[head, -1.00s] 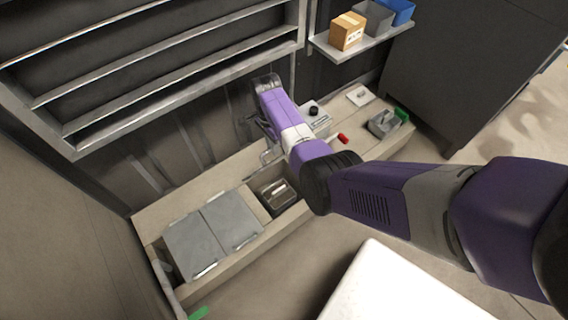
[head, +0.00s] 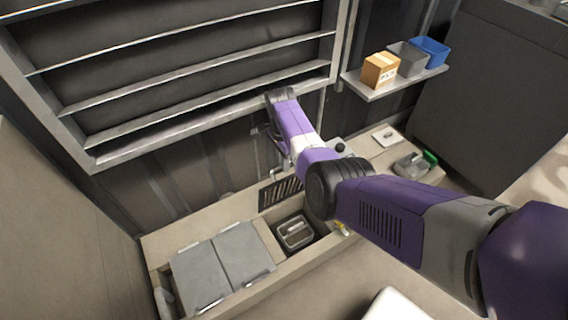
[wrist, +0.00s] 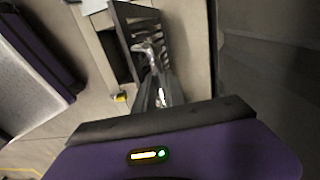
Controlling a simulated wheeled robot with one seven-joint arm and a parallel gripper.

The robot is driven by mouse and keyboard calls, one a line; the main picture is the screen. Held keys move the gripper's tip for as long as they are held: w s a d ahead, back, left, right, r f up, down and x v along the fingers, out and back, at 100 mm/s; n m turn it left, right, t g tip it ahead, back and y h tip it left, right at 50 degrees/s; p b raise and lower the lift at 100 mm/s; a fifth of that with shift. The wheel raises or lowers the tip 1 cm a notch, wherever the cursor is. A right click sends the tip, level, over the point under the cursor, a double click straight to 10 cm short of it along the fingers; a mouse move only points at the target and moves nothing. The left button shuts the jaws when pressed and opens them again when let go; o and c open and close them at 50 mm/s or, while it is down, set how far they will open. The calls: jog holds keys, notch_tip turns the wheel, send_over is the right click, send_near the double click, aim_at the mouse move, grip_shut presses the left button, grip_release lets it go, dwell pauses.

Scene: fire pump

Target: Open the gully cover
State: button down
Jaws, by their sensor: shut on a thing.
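The gully cover, a dark slotted grate (head: 281,192), stands tilted up at the back edge of a square opening in the bench. It also shows in the wrist view (wrist: 153,36), close beyond my gripper. In the opening sits a grey metal basket (head: 295,231). My gripper (wrist: 156,82) is shut on a thin bent metal handle (wrist: 148,48) that reaches to the grate. Whether the handle is fixed to the grate or hooked into it, I cannot tell.
Two grey lids (head: 222,266) cover the bench left of the opening. Right of it are a white plate (head: 387,136) and a grey item with a green part (head: 413,163). A wall shelf (head: 395,82) holds a cardboard box and bins. A slatted rack hangs above.

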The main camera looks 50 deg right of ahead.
jog(key=c, duration=1.5)
grip_release()
jog(key=shift+s+f, duration=0.2)
jog(key=shift+f, duration=0.2)
jog(key=shift+o, duration=0.5)
jog(key=shift+r, duration=0.15)
jog(key=shift+w, duration=0.1)
jog(key=shift+r, duration=0.15)
jog(key=shift+r, duration=0.35)
jog(key=r+p, duration=0.1)
jog(key=r, duration=0.1)
jog(key=r+p, duration=0.1)
jog(key=r, duration=0.1)
jog(key=r+p, duration=0.1)
jog(key=r, duration=0.2)
jog(key=shift+w, duration=0.25)
jog(key=shift+f, duration=0.1)
